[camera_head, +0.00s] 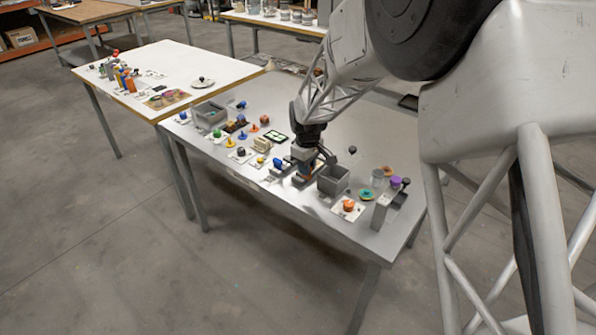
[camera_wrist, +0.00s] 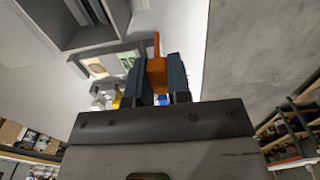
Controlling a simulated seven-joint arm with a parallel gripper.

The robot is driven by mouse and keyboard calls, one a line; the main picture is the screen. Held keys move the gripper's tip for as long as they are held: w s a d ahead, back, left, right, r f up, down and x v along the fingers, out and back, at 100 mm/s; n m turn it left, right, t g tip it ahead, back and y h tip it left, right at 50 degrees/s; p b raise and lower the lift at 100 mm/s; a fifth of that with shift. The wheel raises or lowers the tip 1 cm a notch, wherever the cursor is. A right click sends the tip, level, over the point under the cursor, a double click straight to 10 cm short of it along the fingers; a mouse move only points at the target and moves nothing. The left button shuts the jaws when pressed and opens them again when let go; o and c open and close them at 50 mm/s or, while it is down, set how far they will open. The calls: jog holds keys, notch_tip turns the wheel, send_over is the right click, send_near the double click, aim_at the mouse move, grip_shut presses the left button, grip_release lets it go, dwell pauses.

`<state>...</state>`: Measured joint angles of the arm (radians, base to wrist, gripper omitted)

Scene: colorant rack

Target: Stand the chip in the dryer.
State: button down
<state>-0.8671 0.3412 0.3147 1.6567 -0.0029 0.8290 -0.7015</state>
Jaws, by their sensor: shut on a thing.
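My gripper (camera_head: 305,172) is over the front middle of the grey table. In the wrist view its two dark fingers (camera_wrist: 158,82) are shut on an orange piece (camera_wrist: 157,72), which I take for the chip. A narrow orange part of it sticks up beyond the fingers. In the head view the gripper mostly hides it. A grey open box (camera_head: 332,180) stands just right of the gripper. A grey box with dark slats inside also shows at the wrist view's upper left (camera_wrist: 66,22), apart from the chip. I cannot tell for certain which thing is the dryer.
Coloured knobbed pieces on white cards crowd the table's left half. Another grey bin (camera_head: 208,114) stands at the far left. An orange-knobbed piece (camera_head: 348,206), a green piece (camera_head: 366,194) and a grey stand (camera_head: 383,208) are at right. The front edge is close to the gripper.

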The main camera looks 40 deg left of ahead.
jog(key=w+d+r, duration=0.2)
jog(key=w+d, duration=0.3)
jog(key=w, duration=0.3)
jog(key=shift+d+r, duration=0.2)
jog(key=shift+r, duration=0.2)
jog(key=shift+f, duration=0.1)
jog(key=shift+f, duration=2.6)
jog(key=shift+f, duration=1.35)
dwell(1.1)
jog(key=c, duration=0.7)
grip_release()
jog(key=shift+c, duration=0.2)
jog(key=shift+r, duration=0.15)
